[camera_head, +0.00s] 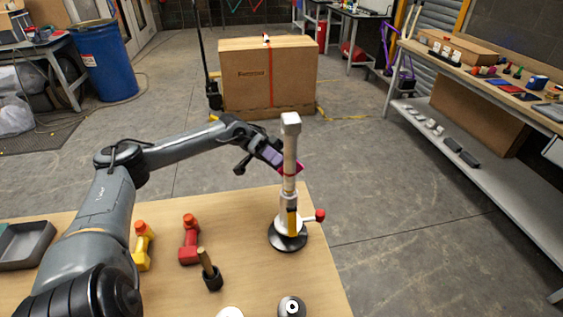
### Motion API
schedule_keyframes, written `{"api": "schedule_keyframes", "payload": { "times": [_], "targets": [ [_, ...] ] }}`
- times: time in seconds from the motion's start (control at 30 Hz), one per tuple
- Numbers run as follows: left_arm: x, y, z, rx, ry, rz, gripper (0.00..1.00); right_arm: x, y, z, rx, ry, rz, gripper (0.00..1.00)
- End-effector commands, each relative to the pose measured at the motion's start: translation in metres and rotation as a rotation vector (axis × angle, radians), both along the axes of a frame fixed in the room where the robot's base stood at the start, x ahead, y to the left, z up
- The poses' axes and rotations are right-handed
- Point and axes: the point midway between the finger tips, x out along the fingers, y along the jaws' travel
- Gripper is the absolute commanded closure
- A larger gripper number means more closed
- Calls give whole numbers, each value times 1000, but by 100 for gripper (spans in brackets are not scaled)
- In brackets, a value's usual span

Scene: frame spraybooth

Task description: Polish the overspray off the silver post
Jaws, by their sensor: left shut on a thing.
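The silver post (290,143) stands upright on a round dark base (287,238) near the table's far right corner. It has a pale block-like top, a yellow and dark patch low down, and a red-knobbed side handle (319,215). My left gripper (272,155) is at the post's left side, at mid-height. I cannot make out overspray clearly. My right gripper is not in view.
The wooden table (180,290) holds a yellow bottle-like object (142,250), a red one (189,243), a dark cup with a wooden handle (210,272), a dark round object (292,307) and a grey tray (25,245). A cardboard box (245,85) stands on the floor beyond.

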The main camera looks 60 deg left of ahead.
Motion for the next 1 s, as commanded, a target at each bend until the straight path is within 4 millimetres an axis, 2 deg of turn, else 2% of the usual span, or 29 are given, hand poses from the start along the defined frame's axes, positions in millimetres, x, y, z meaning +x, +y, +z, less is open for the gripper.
{"api": "schedule_keyframes", "payload": {
  "times": [0.53,1.0],
  "targets": [
    [-1,0,39,-3,-7,-10,100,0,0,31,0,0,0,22],
    [0,1,40,-3,-6,-8,100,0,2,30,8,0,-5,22]
  ]
}}
